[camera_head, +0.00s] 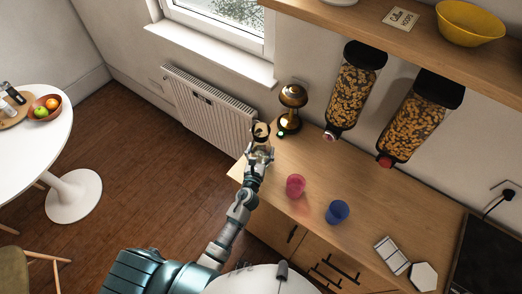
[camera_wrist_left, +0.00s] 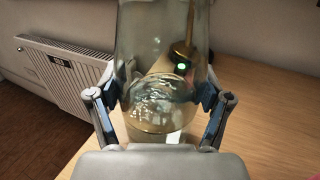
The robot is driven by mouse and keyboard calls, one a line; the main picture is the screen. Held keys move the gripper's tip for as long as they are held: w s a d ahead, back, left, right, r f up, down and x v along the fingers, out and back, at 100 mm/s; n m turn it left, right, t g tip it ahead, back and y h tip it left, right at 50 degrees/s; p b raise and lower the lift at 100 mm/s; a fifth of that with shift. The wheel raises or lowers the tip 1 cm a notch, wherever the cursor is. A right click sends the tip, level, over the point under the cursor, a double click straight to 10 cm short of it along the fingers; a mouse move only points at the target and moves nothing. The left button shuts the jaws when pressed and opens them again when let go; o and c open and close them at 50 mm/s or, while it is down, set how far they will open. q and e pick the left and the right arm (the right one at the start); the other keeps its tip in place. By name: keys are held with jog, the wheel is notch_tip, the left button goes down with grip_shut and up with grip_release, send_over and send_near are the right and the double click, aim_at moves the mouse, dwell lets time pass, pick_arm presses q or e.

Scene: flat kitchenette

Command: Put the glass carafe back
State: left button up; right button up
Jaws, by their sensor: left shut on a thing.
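My left gripper (camera_head: 259,156) is at the far left corner of the wooden counter. In the left wrist view its two fingers (camera_wrist_left: 165,100) are shut on the glass carafe (camera_wrist_left: 165,50), one on each side. The carafe is clear, looks upright and fills the middle of that view. In the head view the carafe (camera_head: 261,134) shows small above the gripper, partly hidden by it. A dark and brass coffee machine (camera_head: 291,97) with a green light stands just behind and to the right of the carafe. Whether the carafe touches the counter or machine I cannot tell. My right gripper is not in view.
A pink cup (camera_head: 296,186) and a blue cup (camera_head: 337,212) stand on the counter (camera_head: 380,225) right of my arm. Two cereal dispensers (camera_head: 356,90) hang under the shelf (camera_head: 385,35). A radiator (camera_head: 210,108) is left of the counter.

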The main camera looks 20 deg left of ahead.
pick_arm(q)
jog(key=shift+r, duration=0.1)
jog(key=o, duration=1.7)
jog(key=shift+d, duration=0.15)
jog(key=shift+o, duration=0.2)
jog(key=s+b, duration=0.1)
jog(key=s, duration=1.1)
jog(key=shift+d, duration=0.2)
